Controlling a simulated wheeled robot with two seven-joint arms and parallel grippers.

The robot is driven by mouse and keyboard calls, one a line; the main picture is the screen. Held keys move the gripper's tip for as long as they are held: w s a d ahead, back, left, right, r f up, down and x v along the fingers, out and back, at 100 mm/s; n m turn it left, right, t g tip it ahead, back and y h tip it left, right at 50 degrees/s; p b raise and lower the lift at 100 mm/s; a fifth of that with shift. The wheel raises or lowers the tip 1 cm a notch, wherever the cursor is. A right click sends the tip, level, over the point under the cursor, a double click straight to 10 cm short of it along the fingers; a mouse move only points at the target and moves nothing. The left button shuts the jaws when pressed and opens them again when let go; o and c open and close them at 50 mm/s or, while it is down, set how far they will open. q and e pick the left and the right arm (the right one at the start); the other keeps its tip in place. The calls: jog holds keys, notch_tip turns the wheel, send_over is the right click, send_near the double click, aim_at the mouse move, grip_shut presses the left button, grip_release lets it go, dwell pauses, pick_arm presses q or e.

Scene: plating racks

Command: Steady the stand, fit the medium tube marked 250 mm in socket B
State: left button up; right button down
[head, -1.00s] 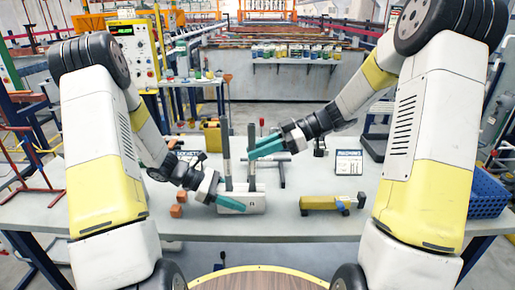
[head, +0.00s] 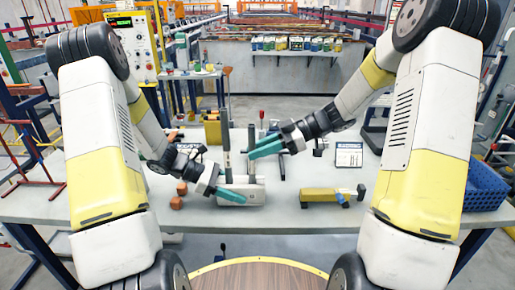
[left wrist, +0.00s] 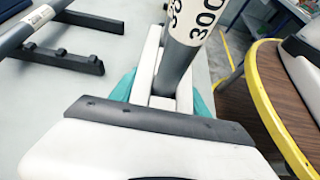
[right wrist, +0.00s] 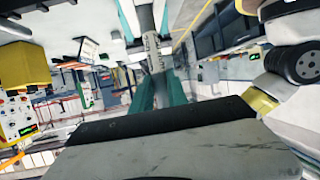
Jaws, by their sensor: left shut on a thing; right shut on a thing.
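The white stand (head: 252,196) rests on the table, with my left gripper (head: 232,196) shut on it. In the left wrist view, the teal fingers lie either side of the stand (left wrist: 150,68). A tall grey tube (head: 226,125) stands upright at the stand's left; a tube in the left wrist view (left wrist: 185,50) reads 300. My right gripper (head: 268,147) is shut on another grey tube (head: 252,134), held upright over the stand's right part. In the right wrist view, that tube (right wrist: 153,50) bears a mark I cannot read. Its lower end is at the stand's top; I cannot tell whether it is inside a socket.
A yellow block with a blue part (head: 320,196) lies right of the stand. Orange cubes (head: 176,203) are at the left. A dark rack (left wrist: 60,60) stands near the stand. A sign card (head: 348,155) and blue crate (head: 487,188) are farther right.

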jog(key=shift+f, duration=0.15)
jog(key=c, duration=1.2)
grip_release()
jog(key=v, duration=1.2)
pick_arm(q)
jog(key=o, duration=1.7)
jog(key=shift+a, duration=0.1)
